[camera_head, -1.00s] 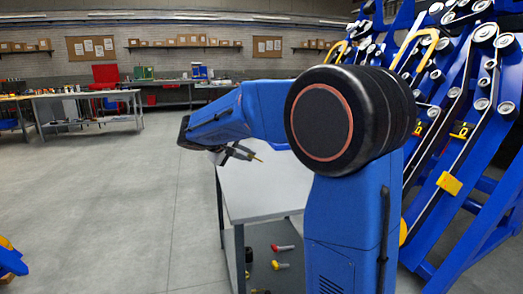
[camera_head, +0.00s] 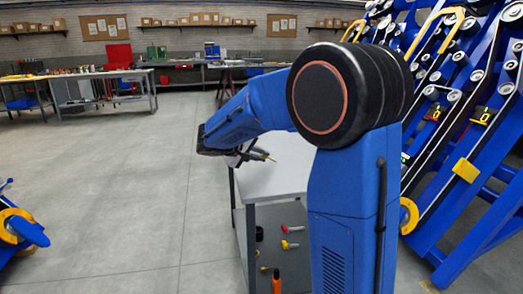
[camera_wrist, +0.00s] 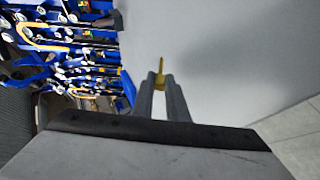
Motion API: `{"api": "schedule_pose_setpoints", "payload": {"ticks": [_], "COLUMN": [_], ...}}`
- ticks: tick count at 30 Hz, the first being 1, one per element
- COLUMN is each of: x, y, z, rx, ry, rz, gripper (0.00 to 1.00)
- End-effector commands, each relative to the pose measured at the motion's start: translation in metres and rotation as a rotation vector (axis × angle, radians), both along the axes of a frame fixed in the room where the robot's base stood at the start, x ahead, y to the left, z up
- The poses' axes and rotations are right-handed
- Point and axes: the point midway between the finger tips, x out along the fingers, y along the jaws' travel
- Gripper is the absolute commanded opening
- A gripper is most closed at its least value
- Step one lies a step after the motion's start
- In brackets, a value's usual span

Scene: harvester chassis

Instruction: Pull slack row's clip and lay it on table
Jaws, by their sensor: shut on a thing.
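My gripper (camera_head: 250,156) is shut on a thin yellow clip (camera_wrist: 160,70). In the wrist view my two grey fingers (camera_wrist: 161,88) close around the clip's lower part, and its narrow end sticks out beyond them. In the head view the clip's yellow tip (camera_head: 265,157) points right, over or near the left edge of the small grey table (camera_head: 285,178). The table's bare top fills much of the wrist view (camera_wrist: 220,55). I cannot tell the clip's height above it. The blue harvester chassis (camera_head: 447,215) with its belt rows stands at the right.
A blue and yellow machine part (camera_head: 20,230) is at the far left. Workbenches (camera_head: 105,90) stand at the back. The floor (camera_head: 110,190) to the left is clear.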

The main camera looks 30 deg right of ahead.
Motion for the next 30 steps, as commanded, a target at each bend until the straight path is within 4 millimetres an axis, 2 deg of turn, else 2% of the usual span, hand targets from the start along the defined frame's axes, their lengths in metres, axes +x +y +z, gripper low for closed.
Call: {"api": "schedule_pose_setpoints", "payload": {"ticks": [13,14,16,26,30], "x": [0.0,0.0,0.0,0.0,-0.003], "y": [0.0,0.0,0.0,0.001,0.01], "z": [-0.006,-0.006,-0.006,-0.005,0.0], "rx": [0.0,0.0,0.0,0.0,0.0], "ry": [-0.001,-0.001,-0.001,-0.001,-0.002], "rz": [0.0,0.0,0.0,0.0,0.002], "gripper": [0.0,0.18,0.35,0.35,0.35]}}
